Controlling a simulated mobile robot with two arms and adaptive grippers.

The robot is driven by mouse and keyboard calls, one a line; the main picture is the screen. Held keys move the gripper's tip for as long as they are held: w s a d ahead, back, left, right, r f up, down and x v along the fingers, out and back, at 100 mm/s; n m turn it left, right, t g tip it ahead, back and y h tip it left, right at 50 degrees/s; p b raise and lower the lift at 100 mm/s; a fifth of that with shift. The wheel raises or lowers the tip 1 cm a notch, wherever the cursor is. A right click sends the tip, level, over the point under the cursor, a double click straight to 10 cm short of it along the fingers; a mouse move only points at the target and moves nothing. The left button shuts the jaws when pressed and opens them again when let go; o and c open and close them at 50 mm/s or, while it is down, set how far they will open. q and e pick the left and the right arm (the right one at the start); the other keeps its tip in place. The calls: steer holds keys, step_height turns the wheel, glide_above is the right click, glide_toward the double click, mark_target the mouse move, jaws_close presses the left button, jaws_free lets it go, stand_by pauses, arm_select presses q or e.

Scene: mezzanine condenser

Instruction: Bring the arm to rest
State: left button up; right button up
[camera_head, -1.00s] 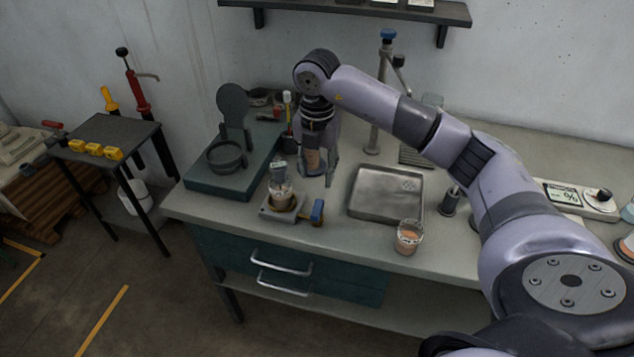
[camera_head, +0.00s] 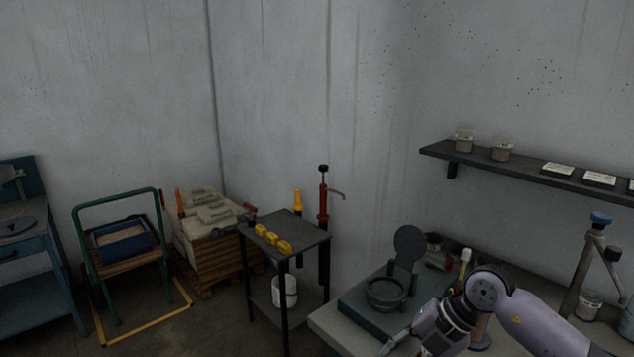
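My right arm comes in from the lower right, bent, over the corner of the workbench (camera_head: 328,325). Its wrist points down and to the left. My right gripper (camera_head: 391,345) is only partly visible at the bottom edge, over the bench, and its fingers are too small and cut off to show whether they are open or hold anything. My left gripper is out of view.
A dark ring stand with a round plate (camera_head: 409,243) stands on the bench close to the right wrist. A small black side table (camera_head: 310,238) with yellow blocks stands left of the bench. A green cart (camera_head: 115,209) stands further left. A wall shelf (camera_head: 520,175) hangs at right.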

steer(key=s+a+r+m+t+y, duration=0.25)
steer(key=a+r+t+y, duration=0.25)
steer(key=a+r+y, duration=0.9)
steer(key=w+d+f+m+t+h, duration=0.1)
steer(key=w+d+m+t+h, duration=0.3)
steer(key=d+m+t+h, duration=0.9)
steer(key=s+d+f+m+g+h, duration=0.2)
steer(key=s+d+f+m+h, duration=0.15)
steer(key=f+m, duration=0.35)
steer(key=s+d+f+m+g+h, duration=0.25)
steer(key=f+m+h, duration=0.2)
steer(key=f, duration=0.35)
steer(key=s+f+g, duration=0.6)
steer(key=s+f, duration=0.1)
steer(key=s, duration=0.4)
steer(key=s+f+g, duration=0.5)
steer(key=s+f, duration=0.2)
steer(key=s, duration=0.4)
step_height(320, 180, down, 25)
steer(key=g, duration=0.1)
steer(key=s+d+f+g, duration=0.1)
steer(key=s+d+f, duration=0.1)
steer(key=s+f, duration=1.5)
steer(key=shift+s+d+f, duration=0.2)
steer(key=shift+s+f, duration=0.05)
steer(key=shift+f, duration=0.1)
